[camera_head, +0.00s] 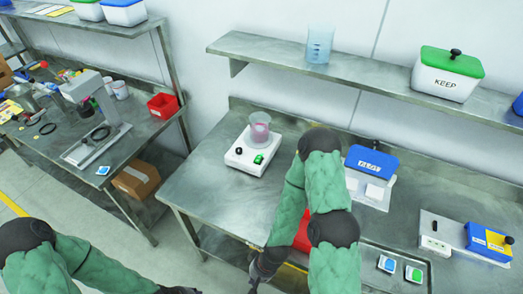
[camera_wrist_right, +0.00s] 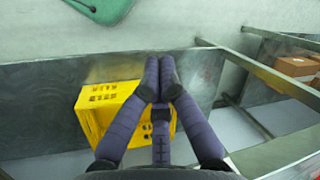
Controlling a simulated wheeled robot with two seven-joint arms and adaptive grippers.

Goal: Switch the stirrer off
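The stirrer (camera_head: 246,160) is a white box on the steel bench, left of centre in the head view. Its front has a black knob (camera_head: 238,151) and a lit green switch (camera_head: 258,159). A beaker (camera_head: 260,128) with pink liquid stands on top. My right gripper (camera_head: 262,268) hangs below the stirrer in the picture, by the bench's front edge, touching nothing that I can see. In the right wrist view its fingers (camera_wrist_right: 160,66) come together at the tips with nothing between them. My left gripper (camera_head: 178,290) is mostly cut off by the bottom edge.
A yellow crate (camera_wrist_right: 103,108) lies beyond the right fingers in the wrist view. On the bench are a blue-topped box (camera_head: 371,160) and a tray with small cards (camera_head: 387,264). A shelf (camera_head: 280,58) with a beaker and a green-lidded KEEP box (camera_head: 446,76) runs above.

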